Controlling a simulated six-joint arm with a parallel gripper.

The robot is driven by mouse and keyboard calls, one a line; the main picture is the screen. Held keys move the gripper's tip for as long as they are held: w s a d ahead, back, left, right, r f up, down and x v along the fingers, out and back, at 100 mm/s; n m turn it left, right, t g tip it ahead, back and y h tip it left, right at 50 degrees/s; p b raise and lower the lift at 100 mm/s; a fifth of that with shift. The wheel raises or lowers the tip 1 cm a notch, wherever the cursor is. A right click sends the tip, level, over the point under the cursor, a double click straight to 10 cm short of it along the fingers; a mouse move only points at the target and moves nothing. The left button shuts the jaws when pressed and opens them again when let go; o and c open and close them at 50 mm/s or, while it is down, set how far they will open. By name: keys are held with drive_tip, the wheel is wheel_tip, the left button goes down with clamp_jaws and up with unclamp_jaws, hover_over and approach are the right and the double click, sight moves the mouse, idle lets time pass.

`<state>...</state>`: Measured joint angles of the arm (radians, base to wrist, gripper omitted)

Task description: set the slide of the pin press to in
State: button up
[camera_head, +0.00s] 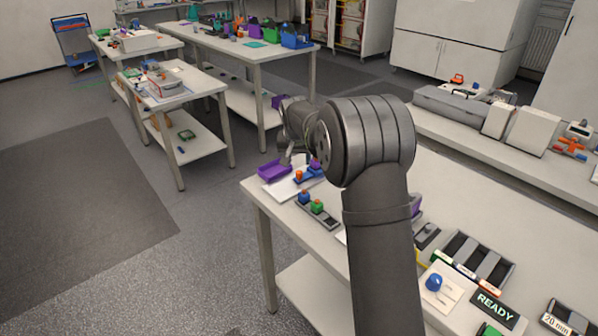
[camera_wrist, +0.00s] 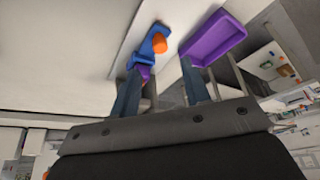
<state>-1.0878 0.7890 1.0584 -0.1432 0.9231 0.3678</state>
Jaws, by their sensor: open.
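A small blue fixture with an orange knob (camera_wrist: 158,43) is in the upper middle of the wrist view; I take it to be the pin press, though I cannot be sure. It also shows in the head view (camera_head: 308,175), on a white plate at the table's far left corner. A purple part sits at its end, partly hidden by a finger in the wrist view. The slide's position cannot be told. My gripper (camera_wrist: 160,68) is open, its fingers apart, with the fixture just beyond the tips. In the head view my arm hides part of the gripper.
A purple tray (camera_head: 273,171) stands beside the fixture, close to the right finger in the wrist view (camera_wrist: 214,40). A grey holder with a blue and a green knob (camera_head: 317,208) is nearer. A READY sign (camera_head: 495,305) and dark bins stand at the lower right.

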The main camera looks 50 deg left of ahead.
sight(299, 172)
drive_tip(key=x, duration=0.8)
drive_tip(key=shift+c, duration=0.2)
